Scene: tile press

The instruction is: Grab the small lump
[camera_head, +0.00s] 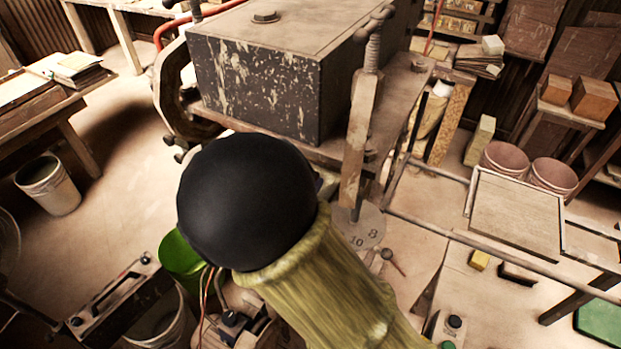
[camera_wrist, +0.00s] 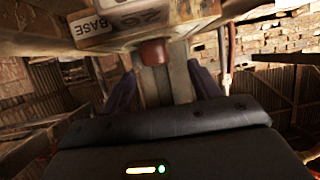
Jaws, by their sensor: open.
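My gripper (camera_wrist: 163,84) shows in the wrist view with its two dark bluish fingers apart, one on each side of a grey upright post (camera_wrist: 178,75). A small reddish-brown lump-like piece (camera_wrist: 155,52) shows between and above the fingertips, under a pale labelled block (camera_wrist: 130,18); I cannot tell whether it is the small lump. Nothing is visibly held. In the head view my arm's black ball joint and yellow-green sleeve cover the middle, and my gripper is hidden.
A large dark paint-flecked press box (camera_head: 255,85) and its upright screw post (camera_head: 360,130) stand close behind my arm. A framed board (camera_head: 515,215) is at right, with a metal rail (camera_head: 450,235) running past it. Buckets (camera_head: 48,185) stand on the floor at left.

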